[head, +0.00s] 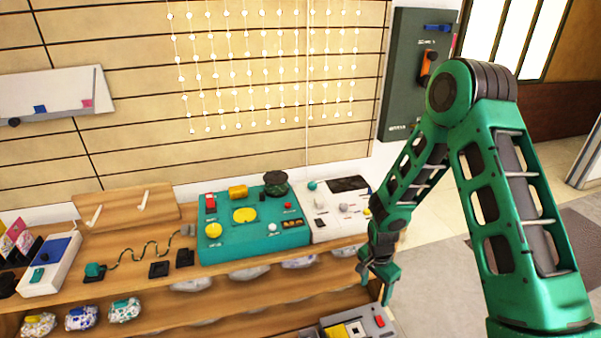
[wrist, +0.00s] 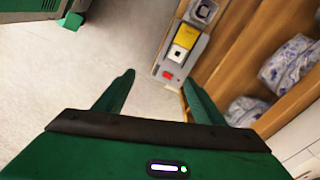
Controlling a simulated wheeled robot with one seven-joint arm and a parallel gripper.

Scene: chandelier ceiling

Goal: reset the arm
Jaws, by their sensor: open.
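My green arm reaches up on the right of the head view and bends down, with my gripper (head: 378,275) hanging at the right end of the wooden shelf unit. In the wrist view my gripper (wrist: 158,88) shows two green fingers spread apart, open, with nothing between them. Beyond the fingers lie pale floor and a grey box with a yellow panel and a red button (wrist: 176,58). In the head view this box (head: 362,325) stands low, below my gripper.
The wooden shelf top (head: 140,262) holds a teal panel box (head: 240,240) and a white panel box (head: 325,222) close left of my arm. Wrapped packages (head: 82,318) lie on a lower shelf. A dark wall box (head: 400,85) hangs behind my arm. Open floor (head: 425,255) lies to the right.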

